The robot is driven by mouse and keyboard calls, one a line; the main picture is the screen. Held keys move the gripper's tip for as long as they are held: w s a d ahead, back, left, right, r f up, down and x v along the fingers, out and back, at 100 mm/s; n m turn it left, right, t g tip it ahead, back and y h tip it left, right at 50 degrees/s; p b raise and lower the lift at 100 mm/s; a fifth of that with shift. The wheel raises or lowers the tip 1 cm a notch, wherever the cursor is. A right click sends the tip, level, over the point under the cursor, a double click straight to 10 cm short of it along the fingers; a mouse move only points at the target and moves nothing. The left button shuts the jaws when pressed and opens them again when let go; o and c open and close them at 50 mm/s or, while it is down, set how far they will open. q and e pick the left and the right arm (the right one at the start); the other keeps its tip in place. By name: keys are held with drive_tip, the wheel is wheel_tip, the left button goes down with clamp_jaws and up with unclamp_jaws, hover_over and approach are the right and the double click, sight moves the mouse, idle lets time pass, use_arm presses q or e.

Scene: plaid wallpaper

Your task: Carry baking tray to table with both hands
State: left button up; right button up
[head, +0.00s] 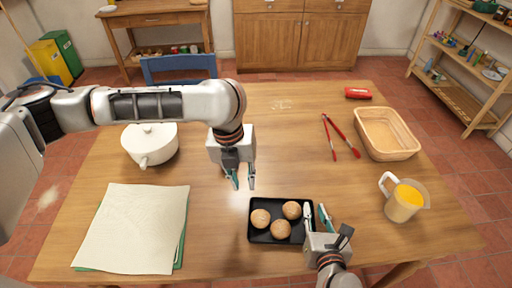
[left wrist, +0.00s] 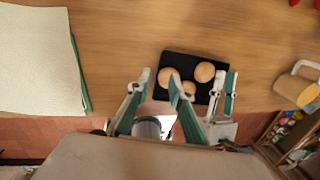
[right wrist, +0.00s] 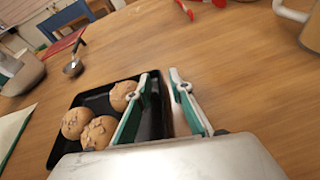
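The black baking tray (head: 272,203) lies on the wooden table (head: 300,110) near its front edge, with three round buns on it. It also shows in the left wrist view (left wrist: 180,62) and the right wrist view (right wrist: 96,101). My right gripper (head: 316,208) is open at the tray's right edge, one finger over the tray side and the other outside. Whether its fingers touch the rim is unclear. My left gripper (head: 243,183) is open and empty, pointing down behind and left of the tray, apart from it.
A white lidded pot (head: 150,146) and a cloth on a green board (head: 135,228) are at left. At right are a wicker basket (head: 387,134), red tongs (head: 341,136) and a pitcher of orange liquid (head: 405,201). The middle of the table is clear.

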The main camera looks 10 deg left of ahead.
drive_tip(key=v, duration=1.2)
drive_tip(key=shift+s, duration=0.1)
